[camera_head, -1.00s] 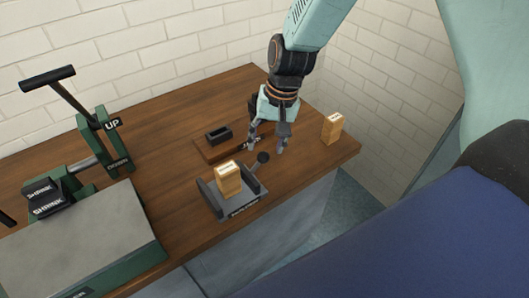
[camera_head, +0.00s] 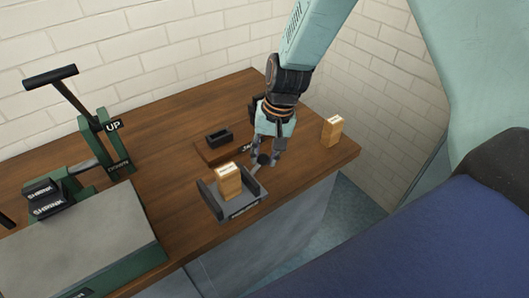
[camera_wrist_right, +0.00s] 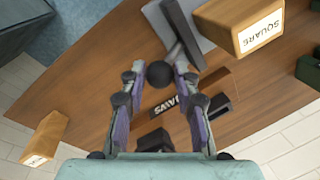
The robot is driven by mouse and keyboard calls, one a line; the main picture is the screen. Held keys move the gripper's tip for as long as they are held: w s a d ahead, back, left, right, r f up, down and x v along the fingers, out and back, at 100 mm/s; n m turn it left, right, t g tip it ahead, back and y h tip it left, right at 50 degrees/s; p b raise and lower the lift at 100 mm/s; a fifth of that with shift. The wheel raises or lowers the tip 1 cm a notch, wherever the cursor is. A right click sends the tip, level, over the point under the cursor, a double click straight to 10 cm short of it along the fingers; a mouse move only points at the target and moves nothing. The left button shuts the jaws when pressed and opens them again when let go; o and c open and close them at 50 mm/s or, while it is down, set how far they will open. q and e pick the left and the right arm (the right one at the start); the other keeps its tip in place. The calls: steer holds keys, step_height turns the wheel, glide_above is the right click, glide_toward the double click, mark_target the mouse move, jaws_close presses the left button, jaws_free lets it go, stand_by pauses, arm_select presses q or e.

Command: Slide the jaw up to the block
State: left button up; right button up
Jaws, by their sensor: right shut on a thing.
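A wooden block (camera_head: 228,181) stands upright in a small grey vise (camera_head: 226,214) near the table's front edge. The wrist view shows the block (camera_wrist_right: 240,22) with a label reading SQUARE. The vise's dark jaw (camera_head: 251,181) stands on the block's right, with a narrow gap between them. The jaw carries a round black knob (camera_wrist_right: 158,73). My right gripper (camera_head: 265,161) points down and is shut on the knob, one finger on each side of it. My left gripper is not in view.
A second wooden block (camera_head: 332,130) stands at the table's right end. A wooden board with a dark box (camera_head: 218,137) lies behind the vise. A green lever press (camera_head: 100,150) with a grey plate (camera_head: 85,240) fills the left. Bare tabletop lies between.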

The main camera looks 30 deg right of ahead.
steer(key=shift+w+d, duration=0.1)
steer(key=shift+w, duration=0.05)
jaws_close()
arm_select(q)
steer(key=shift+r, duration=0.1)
